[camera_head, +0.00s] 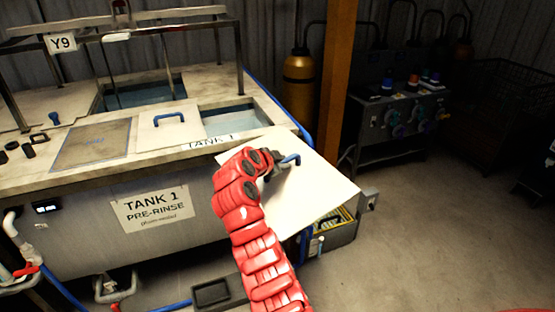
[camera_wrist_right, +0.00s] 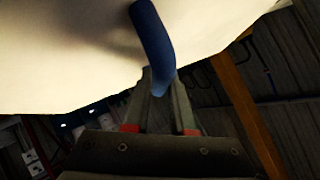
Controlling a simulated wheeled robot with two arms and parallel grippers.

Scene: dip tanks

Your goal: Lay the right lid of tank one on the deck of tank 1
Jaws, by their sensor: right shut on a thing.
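The right lid (camera_head: 300,190) is a white flat panel with a blue handle (camera_head: 291,160). My right gripper (camera_head: 280,166) is shut on that handle and holds the lid tilted, off the right front corner of tank 1 (camera_head: 85,220). In the right wrist view the handle (camera_wrist_right: 152,45) stands between the fingers (camera_wrist_right: 160,100), with the pale lid (camera_wrist_right: 60,50) behind it. A second lid (camera_head: 175,128) with a blue handle lies flat on the tank's deck (camera_head: 30,180). An open water-filled opening (camera_head: 232,118) is to its right. My left gripper is not in view.
A grey mat (camera_head: 93,145) lies on the deck, with small dark fittings (camera_head: 28,150) to its left. A metal frame (camera_head: 240,50) rises over the tank. An orange post (camera_head: 336,80) and a gold cylinder (camera_head: 298,85) stand behind. Floor at right (camera_head: 440,220) is clear.

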